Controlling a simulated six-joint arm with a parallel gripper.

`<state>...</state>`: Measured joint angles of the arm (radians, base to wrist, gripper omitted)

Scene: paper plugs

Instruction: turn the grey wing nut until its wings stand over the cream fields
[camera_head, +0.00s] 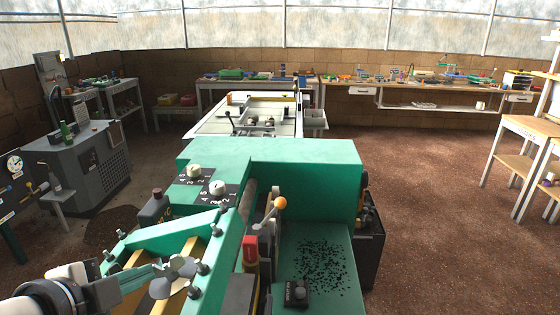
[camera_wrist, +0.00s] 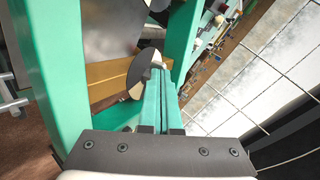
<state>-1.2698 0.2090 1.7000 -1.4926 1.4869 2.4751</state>
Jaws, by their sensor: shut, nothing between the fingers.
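The grey wing nut (camera_head: 182,268) sits inside the green frame at the front left of the machine, its rounded wings spread out. In the wrist view a grey rounded wing (camera_wrist: 137,75) shows just beyond my fingertips. My gripper (camera_head: 165,272) comes in from the left, its slim green fingers closed together, empty, with the tips right at the wing nut. In the wrist view the tips of my gripper (camera_wrist: 158,72) overlap the wing; I cannot tell whether they touch it.
The green frame bar (camera_head: 213,262) with dark bolts runs close to the right of the nut. A lever with an orange knob (camera_head: 280,202) and a red-topped part (camera_head: 250,247) stand further right. Two white dials (camera_head: 194,171) sit behind.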

